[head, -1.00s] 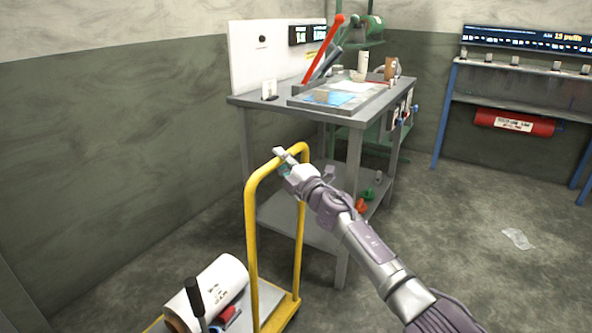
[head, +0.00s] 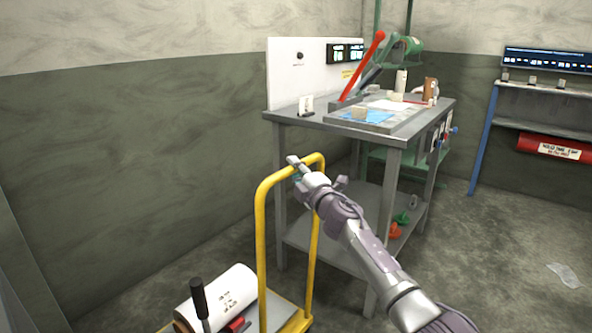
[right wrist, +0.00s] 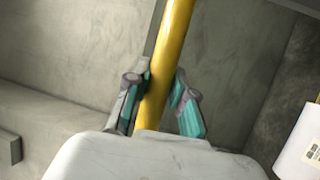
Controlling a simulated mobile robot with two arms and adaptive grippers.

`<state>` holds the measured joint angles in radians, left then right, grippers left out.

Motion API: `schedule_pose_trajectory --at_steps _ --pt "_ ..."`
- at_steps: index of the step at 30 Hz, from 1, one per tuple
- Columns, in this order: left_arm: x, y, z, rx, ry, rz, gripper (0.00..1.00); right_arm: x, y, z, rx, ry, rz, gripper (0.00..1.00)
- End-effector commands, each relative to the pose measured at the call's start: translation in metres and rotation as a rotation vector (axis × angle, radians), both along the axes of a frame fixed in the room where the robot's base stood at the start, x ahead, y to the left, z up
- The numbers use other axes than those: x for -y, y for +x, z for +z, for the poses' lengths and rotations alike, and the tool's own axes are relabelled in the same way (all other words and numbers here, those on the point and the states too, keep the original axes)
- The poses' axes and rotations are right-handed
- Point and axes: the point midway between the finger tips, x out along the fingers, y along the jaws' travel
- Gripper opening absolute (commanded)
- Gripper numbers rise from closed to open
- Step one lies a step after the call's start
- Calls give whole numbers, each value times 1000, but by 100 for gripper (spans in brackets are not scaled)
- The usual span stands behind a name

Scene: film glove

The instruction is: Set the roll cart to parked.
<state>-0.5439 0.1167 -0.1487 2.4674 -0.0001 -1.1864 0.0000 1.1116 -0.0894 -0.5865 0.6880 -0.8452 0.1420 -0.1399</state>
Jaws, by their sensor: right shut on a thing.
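The roll cart (head: 262,245) has a yellow tubular push handle and a low deck, at the lower middle of the head view. A white roll (head: 222,300) with dark print lies on its deck beside a black-handled lever (head: 199,297). My right gripper (head: 297,168) is at the top bar of the handle. In the right wrist view its teal-padded fingers (right wrist: 160,105) stand on both sides of the yellow bar (right wrist: 176,45) and are shut on it. The cart's wheels are out of view. My left gripper is not in view.
A grey workbench (head: 395,140) with a red lever (head: 362,66) stands just behind the handle. A blue-legged rack (head: 484,140) holds a red roll at the right. A clear plastic scrap (head: 565,275) lies on open floor at right. A wall runs along the left.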

Motion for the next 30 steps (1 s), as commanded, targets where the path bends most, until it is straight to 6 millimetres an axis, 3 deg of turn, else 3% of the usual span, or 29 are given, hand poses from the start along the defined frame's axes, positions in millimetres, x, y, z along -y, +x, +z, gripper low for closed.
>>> schedule_pose_trajectory --at_steps 4,5,9,23,30 --pt "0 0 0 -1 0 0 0 -1 0 4 3 2 1 0" --pt "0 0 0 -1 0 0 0 -1 0 4 3 2 1 27" --pt "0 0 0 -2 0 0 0 -1 0 3 3 2 0 50" --pt "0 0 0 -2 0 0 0 6 -3 3 7 -2 -7 50" --pt "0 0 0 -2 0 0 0 17 -24 -4 5 -4 0 50"
